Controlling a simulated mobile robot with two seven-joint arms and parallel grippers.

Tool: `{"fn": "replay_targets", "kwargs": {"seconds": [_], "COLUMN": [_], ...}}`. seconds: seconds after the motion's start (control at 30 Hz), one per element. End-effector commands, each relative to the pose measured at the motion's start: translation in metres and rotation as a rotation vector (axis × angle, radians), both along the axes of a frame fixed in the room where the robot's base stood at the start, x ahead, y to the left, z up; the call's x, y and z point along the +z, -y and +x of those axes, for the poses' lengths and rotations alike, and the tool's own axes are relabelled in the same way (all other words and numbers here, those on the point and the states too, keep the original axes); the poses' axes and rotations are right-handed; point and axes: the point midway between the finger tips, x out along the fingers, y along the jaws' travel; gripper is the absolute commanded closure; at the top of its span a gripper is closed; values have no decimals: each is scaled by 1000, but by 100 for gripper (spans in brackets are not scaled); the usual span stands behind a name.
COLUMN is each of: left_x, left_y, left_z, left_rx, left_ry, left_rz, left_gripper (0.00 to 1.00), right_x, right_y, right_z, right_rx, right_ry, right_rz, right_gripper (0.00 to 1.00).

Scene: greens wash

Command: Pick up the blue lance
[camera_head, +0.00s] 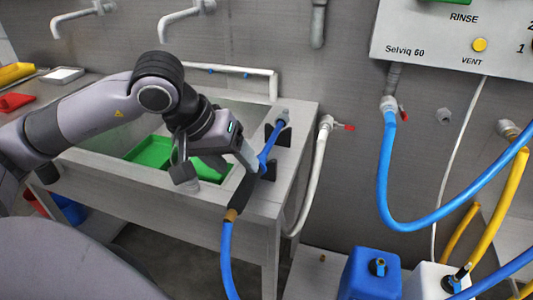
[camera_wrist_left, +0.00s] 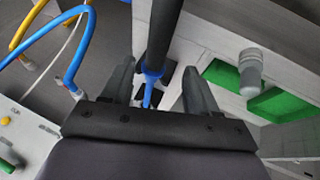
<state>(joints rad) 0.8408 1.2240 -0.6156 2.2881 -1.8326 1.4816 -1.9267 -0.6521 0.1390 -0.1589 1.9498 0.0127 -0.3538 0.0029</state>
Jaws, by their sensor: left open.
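The blue lance (camera_head: 266,158) lies along the right rim of the steel sink, across black holders (camera_head: 271,172), with a brass fitting and blue hose (camera_head: 228,260) at its near end. My left gripper (camera_head: 218,172) is over the sink's right side, close beside the lance, its jaws open. In the left wrist view, the lance's dark shaft (camera_wrist_left: 162,35) and blue part (camera_wrist_left: 151,88) line up between the two spread fingers (camera_wrist_left: 158,82). I cannot tell how deep it sits between them. The gripper hides part of the lance in the head view. My right gripper is out of view.
The sink (camera_head: 105,185) holds green trays (camera_head: 150,151). A white hose (camera_head: 315,175) hangs right of it. Blue (camera_head: 385,170) and yellow (camera_head: 508,200) hoses hang from the wall, with a blue canister (camera_head: 368,275) and a white one (camera_head: 425,283) below. Taps (camera_head: 180,20) overhang behind.

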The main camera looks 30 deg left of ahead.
Motion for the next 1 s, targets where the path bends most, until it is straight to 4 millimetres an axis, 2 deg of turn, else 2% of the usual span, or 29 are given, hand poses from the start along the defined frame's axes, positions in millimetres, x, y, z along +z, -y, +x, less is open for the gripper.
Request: {"fn": "replay_targets", "kwargs": {"seconds": [0.3, 0.6, 0.73, 1.0], "left_x": [-37, -42, -42, -40], "left_y": [13, 14, 14, 14], "left_z": [17, 19, 19, 20], "left_rx": [0, -1, -1, -1], "left_ry": [-2, 0, 0, 3], "left_rz": [-4, -2, -3, -3], "left_gripper": [41, 41, 83, 83], "right_x": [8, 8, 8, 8], "right_y": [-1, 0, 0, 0], "right_z": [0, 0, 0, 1], "right_rx": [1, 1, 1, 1], "right_ry": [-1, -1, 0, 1], "right_rz": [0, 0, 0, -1], "right_gripper": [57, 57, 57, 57]}}
